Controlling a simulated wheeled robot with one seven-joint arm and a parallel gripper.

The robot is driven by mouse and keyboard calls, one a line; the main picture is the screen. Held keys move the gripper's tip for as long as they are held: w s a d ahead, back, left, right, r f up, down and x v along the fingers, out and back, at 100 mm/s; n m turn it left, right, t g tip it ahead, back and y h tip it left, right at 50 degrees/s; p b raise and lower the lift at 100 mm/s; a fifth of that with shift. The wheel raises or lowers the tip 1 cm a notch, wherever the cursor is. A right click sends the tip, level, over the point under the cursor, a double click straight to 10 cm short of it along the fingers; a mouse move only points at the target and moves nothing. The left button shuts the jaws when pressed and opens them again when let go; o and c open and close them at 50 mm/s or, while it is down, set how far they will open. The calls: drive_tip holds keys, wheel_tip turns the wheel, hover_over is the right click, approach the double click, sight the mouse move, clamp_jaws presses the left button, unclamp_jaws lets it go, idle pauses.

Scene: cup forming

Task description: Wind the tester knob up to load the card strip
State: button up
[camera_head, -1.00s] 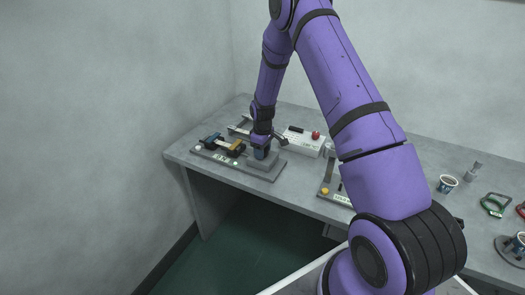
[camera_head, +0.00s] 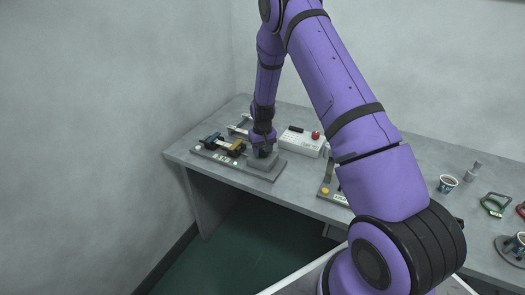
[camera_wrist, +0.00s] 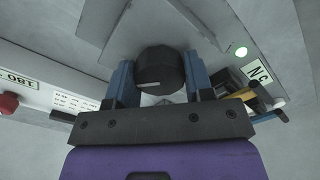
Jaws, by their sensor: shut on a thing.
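The tester knob (camera_wrist: 160,70) is a black round knob with a pale pointer line that points left in the wrist view. My gripper (camera_wrist: 160,82) has a blue finger on each side of it and is shut on it. In the head view my gripper (camera_head: 263,149) points down over the grey block (camera_head: 268,162) at the right end of the tester's base plate (camera_head: 245,177), and hides the knob. The tester's blue clamp (camera_head: 212,139) and orange-and-black clamp (camera_head: 237,147) stand to the left. I cannot make out the card strip clearly.
A white box (camera_head: 299,142) with a red button (camera_head: 315,135) stands just right of the tester. Another fixture with a yellow button (camera_head: 325,190) is nearer.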

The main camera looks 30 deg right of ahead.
sight(263, 149)
drive_tip(key=shift+m, duration=0.5)
drive_tip(key=o, duration=0.9)
wheel_tip(263, 149, up, 11)
drive_tip(key=shift+f, duration=0.1)
idle(1.3)
